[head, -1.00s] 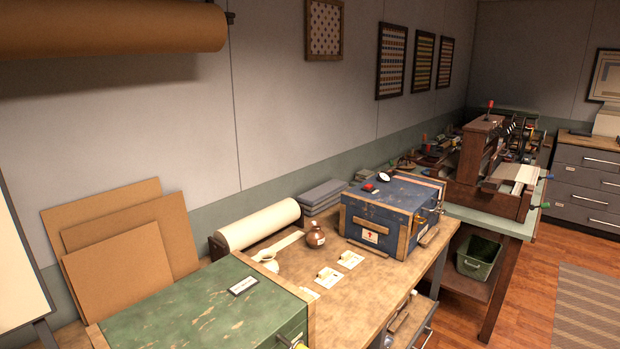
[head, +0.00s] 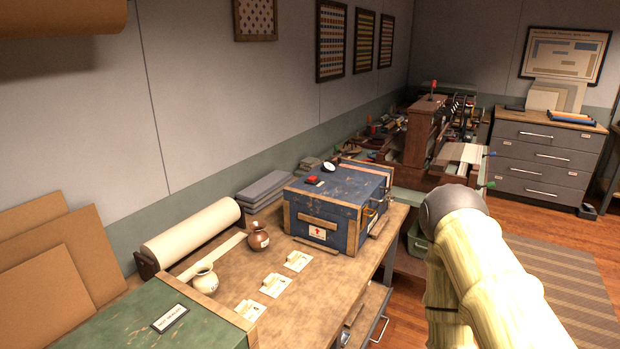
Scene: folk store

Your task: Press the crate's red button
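The blue wooden crate (head: 345,222) with tan corner strips stands on the brown worktable (head: 330,290), towards its far end. The red button (head: 312,180) sits on the crate's lid near its back left edge. A round white piece (head: 328,168) lies beside it on the lid. My arm rises at the lower right in the head view, apart from the crate. My gripper's fingers do not show.
A paper roll (head: 190,230) and grey slabs (head: 264,192) line the wall side. A green chest (head: 165,325) is nearest. Floor (head: 515,235) is open at the right.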

